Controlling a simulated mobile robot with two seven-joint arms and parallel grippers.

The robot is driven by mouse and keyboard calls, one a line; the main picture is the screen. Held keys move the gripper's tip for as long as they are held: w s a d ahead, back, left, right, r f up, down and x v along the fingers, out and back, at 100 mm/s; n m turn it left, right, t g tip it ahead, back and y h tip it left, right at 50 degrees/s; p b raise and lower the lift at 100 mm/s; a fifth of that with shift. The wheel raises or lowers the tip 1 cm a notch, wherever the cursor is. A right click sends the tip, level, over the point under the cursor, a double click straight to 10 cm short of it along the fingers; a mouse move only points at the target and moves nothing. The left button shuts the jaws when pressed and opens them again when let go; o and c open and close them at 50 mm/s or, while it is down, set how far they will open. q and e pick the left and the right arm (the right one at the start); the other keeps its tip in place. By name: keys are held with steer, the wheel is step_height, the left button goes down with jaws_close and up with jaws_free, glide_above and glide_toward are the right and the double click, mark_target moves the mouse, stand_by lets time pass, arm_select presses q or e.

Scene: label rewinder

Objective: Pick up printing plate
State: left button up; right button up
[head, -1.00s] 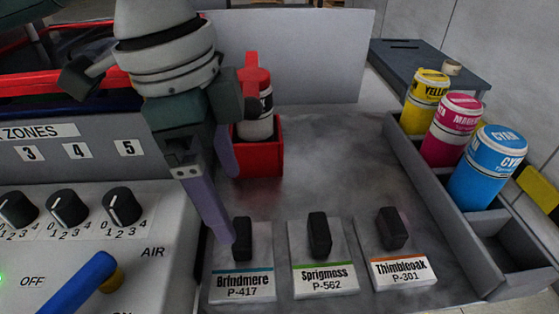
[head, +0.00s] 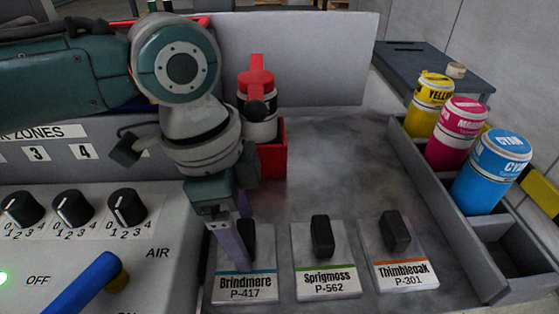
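Three printing plates with black handles lie in a row on the grey surface. The Brindmere P-417 plate (head: 245,289) is at the left, the Sprigmoss P-562 plate (head: 325,279) in the middle and the Thimbleoak P-301 plate (head: 401,273) at the right. My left gripper (head: 240,236) points down at the Brindmere plate with its purple fingers apart. One finger is in front and left of that plate's handle. The other is partly hidden behind the handle, and contact cannot be told. My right gripper is not in view.
A control panel with knobs (head: 72,207) and a blue lever (head: 85,285) stands at the left. A red holder (head: 272,160) with a bottle is behind the gripper. Yellow, magenta and cyan cans (head: 490,175) stand in a divided grey rack at the right.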

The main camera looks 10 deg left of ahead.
arm_select(q)
jaws_close()
stand_by(0.4)
steer(key=shift+r, duration=0.1)
